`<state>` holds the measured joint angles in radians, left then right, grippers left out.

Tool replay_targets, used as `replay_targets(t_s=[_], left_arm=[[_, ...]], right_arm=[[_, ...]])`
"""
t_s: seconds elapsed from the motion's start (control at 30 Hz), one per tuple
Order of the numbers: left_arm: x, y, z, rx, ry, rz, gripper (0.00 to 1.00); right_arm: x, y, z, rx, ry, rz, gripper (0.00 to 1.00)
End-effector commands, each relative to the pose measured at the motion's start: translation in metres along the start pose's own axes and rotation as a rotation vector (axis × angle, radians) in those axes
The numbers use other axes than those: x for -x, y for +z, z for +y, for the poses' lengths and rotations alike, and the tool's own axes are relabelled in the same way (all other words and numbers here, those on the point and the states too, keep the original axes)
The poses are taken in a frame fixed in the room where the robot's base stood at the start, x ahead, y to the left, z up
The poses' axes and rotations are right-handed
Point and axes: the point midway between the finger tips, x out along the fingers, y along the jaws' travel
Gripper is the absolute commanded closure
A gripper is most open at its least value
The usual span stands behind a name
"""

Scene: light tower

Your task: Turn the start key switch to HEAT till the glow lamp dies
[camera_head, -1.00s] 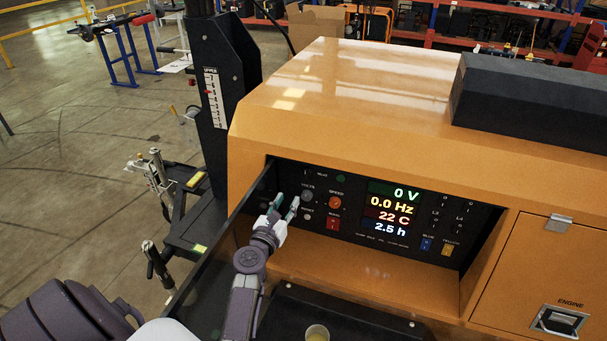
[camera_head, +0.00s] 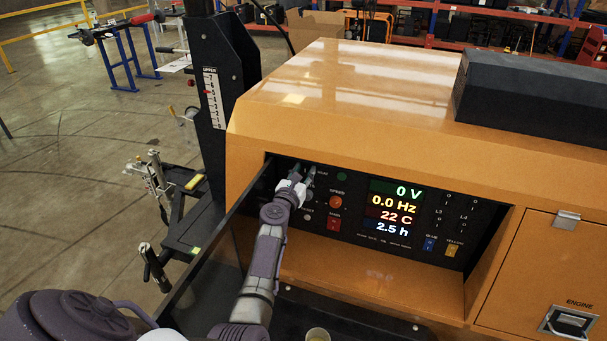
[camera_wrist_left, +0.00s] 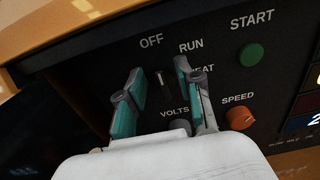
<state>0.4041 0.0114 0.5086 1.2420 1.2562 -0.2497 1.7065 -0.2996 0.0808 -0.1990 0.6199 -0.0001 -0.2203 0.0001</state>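The start key switch (camera_wrist_left: 164,84) is a small dark lever on the black control panel, below the OFF and RUN labels. It points about upward, between OFF and RUN. HEAT is partly covered by a finger. My left gripper (camera_head: 303,174) is at the panel's upper left. In the left wrist view its teal-padded fingers (camera_wrist_left: 160,80) are spread on either side of the key, with visible gaps. In the head view the gripper hides the key. A round green button or lamp (camera_wrist_left: 250,55) sits under START, looking unlit. I cannot identify the glow lamp. My right gripper is not in view.
The display (camera_head: 395,210) reads 0 V, 0.0 Hz, 22 C and 2.5 h. The orange housing (camera_head: 330,90) overhangs the recessed panel.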

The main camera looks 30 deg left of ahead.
Motion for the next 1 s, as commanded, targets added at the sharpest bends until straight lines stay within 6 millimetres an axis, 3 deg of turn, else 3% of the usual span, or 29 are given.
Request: replay_targets(t_s=[0.13, 0.33, 0.73, 1.0], left_arm=[[0.0002, 0.0004, 0.0000, 0.000, 0.000, 0.000, 0.68], [0.0003, 0.0003, 0.0000, 0.000, 0.000, 0.000, 1.00], [0.0005, -0.0001, -0.0004, -0.028, 0.000, 0.000, 1.00], [0.0005, -0.0012, -0.0027, -0.170, 0.000, 0.000, 1.00]], right_arm=[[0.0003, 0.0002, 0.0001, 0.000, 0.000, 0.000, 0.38], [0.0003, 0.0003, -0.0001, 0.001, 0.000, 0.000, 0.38], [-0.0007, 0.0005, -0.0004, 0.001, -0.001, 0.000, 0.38], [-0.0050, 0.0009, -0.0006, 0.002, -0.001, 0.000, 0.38]])
